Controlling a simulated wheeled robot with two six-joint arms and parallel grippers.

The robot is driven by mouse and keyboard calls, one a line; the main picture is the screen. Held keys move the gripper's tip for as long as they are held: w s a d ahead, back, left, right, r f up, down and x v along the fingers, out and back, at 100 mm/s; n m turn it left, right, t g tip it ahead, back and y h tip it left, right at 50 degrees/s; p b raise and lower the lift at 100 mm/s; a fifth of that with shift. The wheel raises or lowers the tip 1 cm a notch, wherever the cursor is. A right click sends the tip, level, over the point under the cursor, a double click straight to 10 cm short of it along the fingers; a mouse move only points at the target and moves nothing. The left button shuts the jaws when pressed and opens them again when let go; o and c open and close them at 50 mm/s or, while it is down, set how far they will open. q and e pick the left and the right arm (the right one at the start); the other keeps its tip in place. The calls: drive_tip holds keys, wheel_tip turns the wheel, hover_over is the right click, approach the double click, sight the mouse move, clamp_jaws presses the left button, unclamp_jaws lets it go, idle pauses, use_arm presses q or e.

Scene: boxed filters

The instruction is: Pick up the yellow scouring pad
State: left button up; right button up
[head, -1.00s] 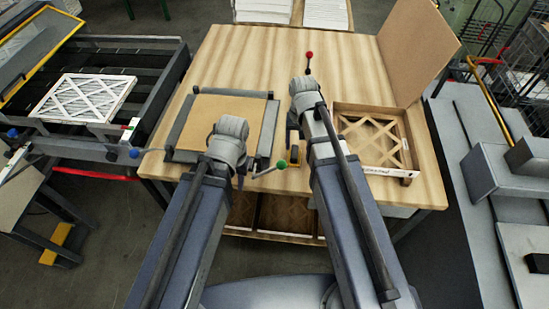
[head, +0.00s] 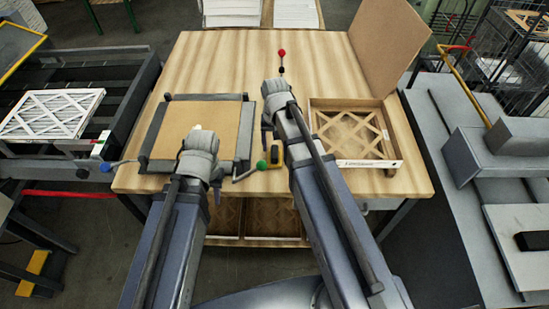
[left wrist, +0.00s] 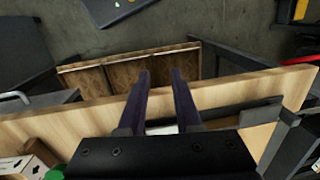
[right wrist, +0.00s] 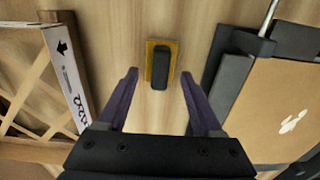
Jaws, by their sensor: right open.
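The yellow scouring pad (right wrist: 151,64), with a black block (right wrist: 161,68) on top, lies on the wooden table between a framed filter and a brown panel in the right wrist view. In the head view it is small and partly hidden by my right arm (head: 264,152). My right gripper (right wrist: 158,74) is open and empty, its fingers on either side of the pad in the picture, not visibly touching it. My left gripper (left wrist: 159,73) has its fingers apart with nothing between them, near the table's front edge.
A brown panel in a dark fixture (head: 203,117) lies left of the pad. A lattice filter in a box frame (head: 385,163) stands right, with a raised brown board (head: 396,45) behind it. A red-knobbed lever (head: 281,55) rises beyond my right arm.

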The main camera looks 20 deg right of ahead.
sight(274, 151)
drive_tip(key=f+b, duration=0.4)
drive_tip(key=f, duration=0.1)
drive_tip(key=shift+w, duration=0.3)
drive_tip(key=shift+r, duration=0.15)
clamp_jaws()
